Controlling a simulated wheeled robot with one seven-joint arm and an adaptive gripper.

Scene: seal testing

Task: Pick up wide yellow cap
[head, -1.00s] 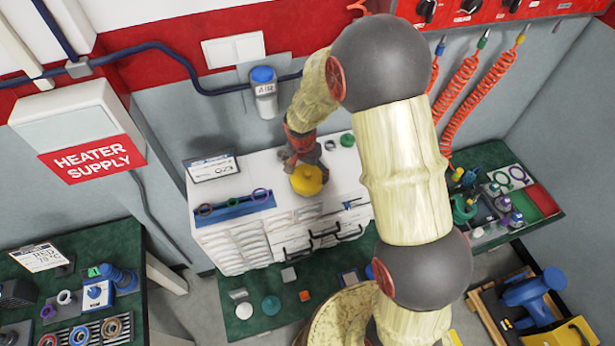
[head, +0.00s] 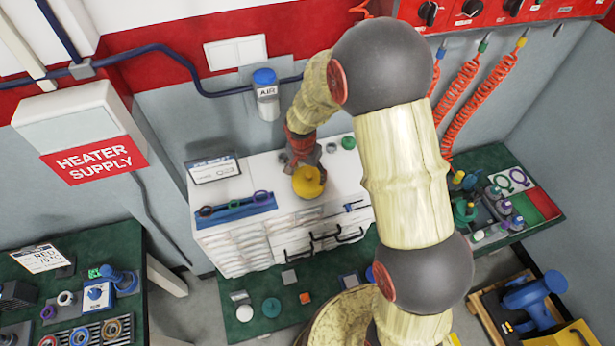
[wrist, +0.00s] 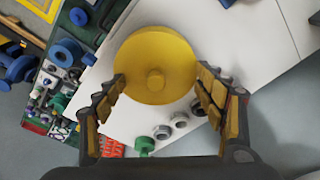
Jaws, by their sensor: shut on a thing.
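The wide yellow cap (head: 308,182) is at my gripper over the white cabinet top. In the wrist view the cap (wrist: 155,62) is a broad yellow disc with a small round knob at its middle, and it sits between my gripper's (wrist: 160,95) two padded fingers. The fingers are shut on its sides. In the head view my gripper (head: 305,163) partly hides the cap's far side. I cannot tell from these frames whether the cap touches the cabinet top.
The white cabinet (head: 240,245) has a blue rack of rings (head: 235,208) at its left and a green cap (head: 348,142) at the back. A sign (head: 213,169) stands at its back left. A green table (head: 545,225) with many parts is at the right.

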